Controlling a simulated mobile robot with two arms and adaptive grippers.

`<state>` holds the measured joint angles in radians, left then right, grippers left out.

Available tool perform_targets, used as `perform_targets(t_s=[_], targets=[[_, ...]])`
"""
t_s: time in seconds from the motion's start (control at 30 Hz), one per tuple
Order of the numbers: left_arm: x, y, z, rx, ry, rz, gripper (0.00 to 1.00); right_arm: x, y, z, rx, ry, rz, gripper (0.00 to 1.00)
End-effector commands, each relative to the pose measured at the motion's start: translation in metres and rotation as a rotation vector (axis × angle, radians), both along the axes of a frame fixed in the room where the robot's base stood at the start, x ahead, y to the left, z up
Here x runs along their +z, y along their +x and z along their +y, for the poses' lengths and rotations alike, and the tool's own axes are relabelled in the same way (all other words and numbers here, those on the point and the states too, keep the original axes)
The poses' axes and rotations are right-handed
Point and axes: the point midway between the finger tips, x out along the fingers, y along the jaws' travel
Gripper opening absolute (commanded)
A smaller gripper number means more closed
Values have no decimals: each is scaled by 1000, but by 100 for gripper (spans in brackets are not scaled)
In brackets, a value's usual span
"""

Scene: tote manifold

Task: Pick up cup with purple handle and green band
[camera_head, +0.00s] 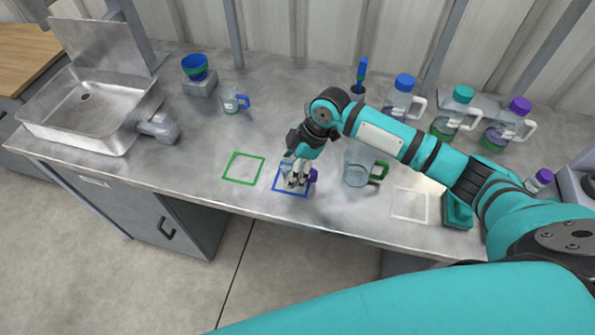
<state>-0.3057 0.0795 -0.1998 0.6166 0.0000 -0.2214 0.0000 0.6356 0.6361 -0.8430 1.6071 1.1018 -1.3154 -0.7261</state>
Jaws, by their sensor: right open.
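A small clear cup with a purple handle (313,175) stands in the blue square outline (278,190) on the metal counter. My right gripper (296,181) is at this cup, fingers pointing down, and covers much of it. The gripper is open. The purple handle shows just right of the fingers. I cannot make out a green band on the cup, and whether the fingers touch it is unclear. My left gripper is not in view.
A clear jug with a green handle (358,167) stands close right of the gripper. A cup with a blue handle (231,101) stands further back left. Bottles with blue, teal and purple lids stand behind my arm. The green square (243,168) is empty; a sink (92,118) is left.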

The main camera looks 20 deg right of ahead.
Motion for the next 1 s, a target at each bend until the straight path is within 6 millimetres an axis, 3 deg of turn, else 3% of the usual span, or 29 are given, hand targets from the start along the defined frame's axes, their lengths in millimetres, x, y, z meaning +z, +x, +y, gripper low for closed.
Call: perform_targets(t_s=[0.07, 0.5, 0.8, 1.0], targets=[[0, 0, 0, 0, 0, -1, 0, 0, 0, 0, 0, 0, 0, 77], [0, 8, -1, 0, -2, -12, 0, 0, 0, 0, -1, 0, 1, 21], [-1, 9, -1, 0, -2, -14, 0, 2, 0, 0, 0, 1, 0, 21], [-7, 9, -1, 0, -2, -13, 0, 16, 1, 0, 1, 1, -3, 21]])
